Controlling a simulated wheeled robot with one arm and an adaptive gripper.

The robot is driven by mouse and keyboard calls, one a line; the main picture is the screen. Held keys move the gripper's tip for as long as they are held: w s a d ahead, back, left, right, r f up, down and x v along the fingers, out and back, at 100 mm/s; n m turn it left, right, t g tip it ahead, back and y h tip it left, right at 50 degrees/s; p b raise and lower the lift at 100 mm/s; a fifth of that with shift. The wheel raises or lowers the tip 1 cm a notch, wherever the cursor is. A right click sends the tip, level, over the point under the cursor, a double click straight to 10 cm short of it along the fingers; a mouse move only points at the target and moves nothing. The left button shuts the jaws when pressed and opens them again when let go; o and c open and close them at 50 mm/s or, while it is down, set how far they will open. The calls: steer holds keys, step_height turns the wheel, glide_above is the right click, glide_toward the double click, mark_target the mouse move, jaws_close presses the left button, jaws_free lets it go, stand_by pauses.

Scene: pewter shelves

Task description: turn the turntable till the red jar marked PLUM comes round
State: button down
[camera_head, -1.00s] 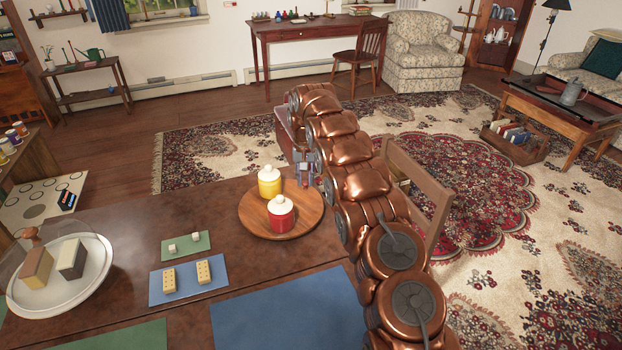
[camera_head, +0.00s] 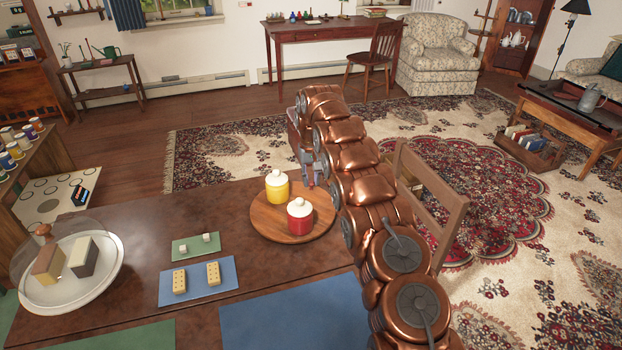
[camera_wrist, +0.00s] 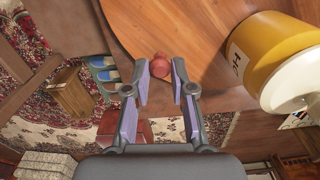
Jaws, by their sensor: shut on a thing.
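The round wooden turntable (camera_head: 262,222) stands on the dark table and carries two white-lidded jars. The yellow jar (camera_head: 277,190) is at its back and the red jar (camera_head: 299,222) nearer the front. No lettering shows on the red jar in the head view. In the wrist view the yellow jar (camera_wrist: 270,65) lies at the right, its label partly showing, perhaps "HO". My gripper (camera_wrist: 160,78) is shut on a small reddish knob (camera_wrist: 160,66) at the turntable's edge (camera_wrist: 150,30). In the head view my arm mostly hides the gripper.
A blue mat with yellow blocks (camera_head: 198,290), a green mat with small cubes (camera_head: 182,249) and a domed white plate (camera_head: 105,279) stand left of the turntable. A wooden chair (camera_head: 450,215) is right of my arm. Bare table lies between the plate and mats.

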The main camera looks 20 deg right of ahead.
steer(key=shift+a, duration=0.1)
steer(key=c, duration=1)
jaws_free()
steer(key=shift+s+r, duration=0.25)
steer(key=shift+r, duration=0.2)
steer(key=s+a+r+g+p, duration=0.1)
steer(key=s+a+r+p, duration=0.1)
steer(key=s+r, duration=0.95)
steer(key=s+a+r+p, duration=0.2)
steer(key=s+r, duration=0.6)
steer(key=s, duration=0.6)
steer(key=shift+n+g, duration=0.4)
steer(key=shift+n, duration=0.2)
steer(key=s+a+p, duration=0.1)
steer(key=s, duration=0.9)
steer(key=s+a+p, duration=0.1)
steer(key=s+a, duration=0.1)
steer(key=s, duration=0.8)
steer(key=s+a+p, duration=0.1)
steer(key=s+a, duration=0.1)
steer(key=s, duration=0.8)
steer(key=shift+s+f+p, duration=0.1)
steer(key=shift+s+p, duration=0.2)
